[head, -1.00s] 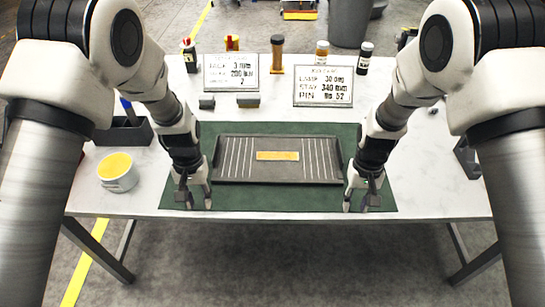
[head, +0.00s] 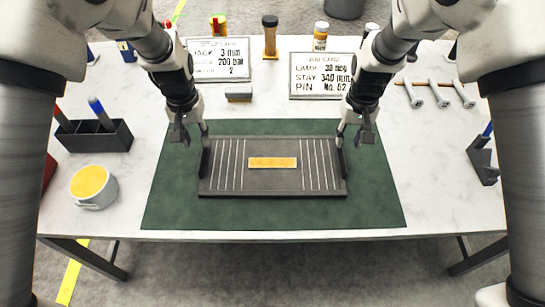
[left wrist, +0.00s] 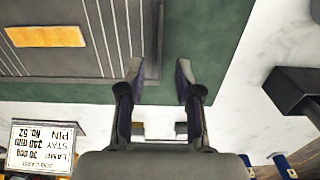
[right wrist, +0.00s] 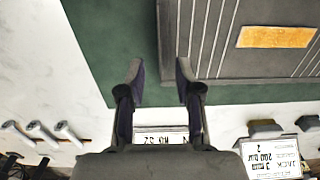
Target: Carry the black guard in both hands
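The black guard (head: 272,180), a flat dark tray-like piece with pale lines and a yellow label (head: 272,162), lies on the green mat (head: 375,205). My left gripper (head: 191,135) is open and empty at its far left corner. My right gripper (head: 353,135) is open and empty at its far right corner. In the left wrist view the guard's end edge (left wrist: 158,35) appears between the spread fingers. The right wrist view shows the opposite end edge (right wrist: 164,35) likewise. I cannot tell how high the fingertips are above the mat.
A white cup with yellow contents (head: 93,187) and a black pen holder (head: 93,136) stand left. Two job cards (head: 320,76), a grey block (head: 238,94) and bottles (head: 270,37) are behind. Bolts (head: 438,94) and a dark bracket (head: 482,160) are at right.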

